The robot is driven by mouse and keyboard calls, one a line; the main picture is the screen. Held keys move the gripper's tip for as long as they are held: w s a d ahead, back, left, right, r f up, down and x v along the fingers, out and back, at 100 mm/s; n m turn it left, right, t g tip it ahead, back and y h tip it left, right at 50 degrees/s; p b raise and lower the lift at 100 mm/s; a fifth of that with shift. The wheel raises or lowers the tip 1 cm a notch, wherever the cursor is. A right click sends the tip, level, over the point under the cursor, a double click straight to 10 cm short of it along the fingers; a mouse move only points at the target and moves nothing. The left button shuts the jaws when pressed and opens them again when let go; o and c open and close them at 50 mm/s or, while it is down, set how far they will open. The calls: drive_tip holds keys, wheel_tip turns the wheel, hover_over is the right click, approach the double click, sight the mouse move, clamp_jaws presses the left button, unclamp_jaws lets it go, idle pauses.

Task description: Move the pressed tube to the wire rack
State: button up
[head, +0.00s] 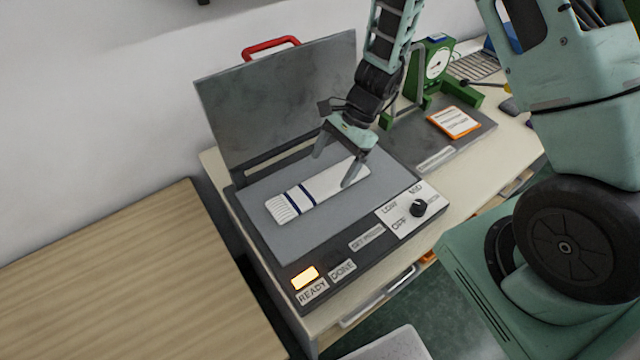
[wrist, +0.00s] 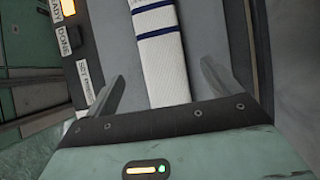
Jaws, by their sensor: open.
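The pressed tube (head: 318,193) is white, ribbed at its near-left end, with dark blue stripes. It lies flat on the grey bed of the press (head: 290,230), whose lid (head: 275,105) with a red handle stands open. My gripper (head: 338,170) is open above the tube's far-right end, with one finger on each side of it. In the wrist view the tube (wrist: 162,55) runs between the two spread fingers of my gripper (wrist: 160,85). I cannot tell if the fingers touch the bed.
The press has a dial (head: 418,208) and a lit amber lamp (head: 305,277) by the READY label. A green gauge device (head: 436,65) and an orange-edged card (head: 454,122) stand to the right. A bare wooden table (head: 120,285) is at the left.

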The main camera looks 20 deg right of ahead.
sight(320, 184)
drive_tip(key=shift+p+x, duration=0.9)
drive_tip(key=shift+x, duration=1.7)
drive_tip(key=shift+w+a, duration=0.1)
drive_tip(key=c, duration=1.1)
drive_tip(key=shift+r, duration=0.1)
